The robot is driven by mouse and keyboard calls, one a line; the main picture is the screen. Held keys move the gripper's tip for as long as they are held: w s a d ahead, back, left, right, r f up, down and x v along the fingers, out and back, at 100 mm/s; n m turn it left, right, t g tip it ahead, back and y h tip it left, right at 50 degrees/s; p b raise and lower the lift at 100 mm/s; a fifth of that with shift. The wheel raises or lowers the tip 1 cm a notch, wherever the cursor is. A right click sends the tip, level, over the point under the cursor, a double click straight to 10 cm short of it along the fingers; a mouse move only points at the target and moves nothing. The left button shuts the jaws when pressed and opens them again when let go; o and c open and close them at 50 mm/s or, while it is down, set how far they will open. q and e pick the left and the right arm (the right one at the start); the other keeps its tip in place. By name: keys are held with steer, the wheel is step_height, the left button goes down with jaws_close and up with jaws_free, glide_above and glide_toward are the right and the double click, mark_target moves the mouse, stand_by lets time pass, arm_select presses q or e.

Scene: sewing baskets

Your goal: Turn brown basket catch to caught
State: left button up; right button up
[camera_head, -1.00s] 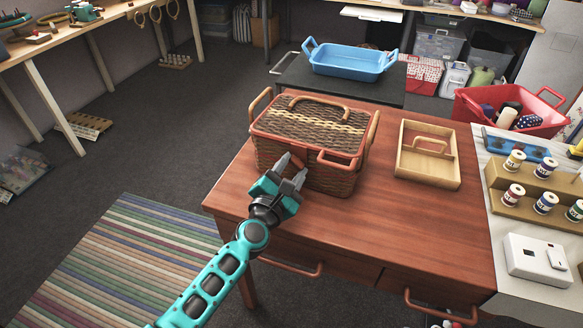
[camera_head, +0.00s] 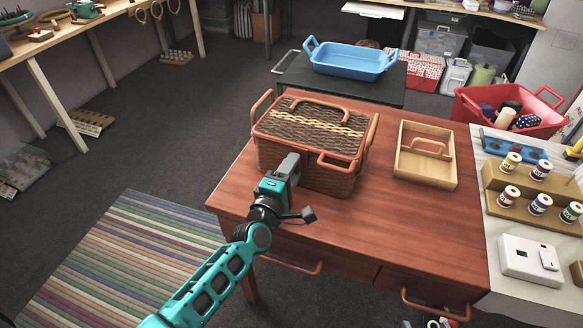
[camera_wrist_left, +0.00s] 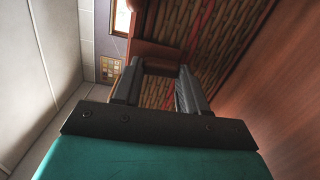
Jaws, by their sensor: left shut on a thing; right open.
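The brown wicker basket (camera_head: 322,178) stands upright on the wooden table with its lid down. Its woven side also shows in the left wrist view (camera_wrist_left: 225,25). My left gripper (camera_head: 290,160) is at the basket's front side, left of the front lid handle (camera_head: 338,160). In the left wrist view its fingers (camera_wrist_left: 157,88) reach to a brown piece (camera_wrist_left: 160,66) on the basket front and are shut on it. That piece looks like the catch; the gripper hides it in the head view. My right gripper is not in view.
A wooden tray with a handle (camera_head: 425,178) stands right of the basket on the table (camera_head: 400,225). A red bin (camera_head: 540,128) and several thread spools on a stand (camera_head: 515,205) are further right. A blue tub (camera_head: 350,68) sits behind. The table front is clear.

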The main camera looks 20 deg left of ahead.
arm_select(q)
steer(key=shift+m, duration=0.6)
steer(key=o, duration=1.1)
steer(key=shift+c, duration=0.2)
steer(key=s+a, duration=0.1)
steer(key=s, duration=1.2)
steer(key=shift+p, duration=0.35)
steer(key=s+f+m+g, duration=0.7)
steer(key=s+f+m, duration=0.2)
steer(key=m, duration=1)
steer(key=shift+s+a+h, duration=0.15)
steer(key=shift+s+h, duration=0.25)
steer(key=shift+s, duration=0.2)
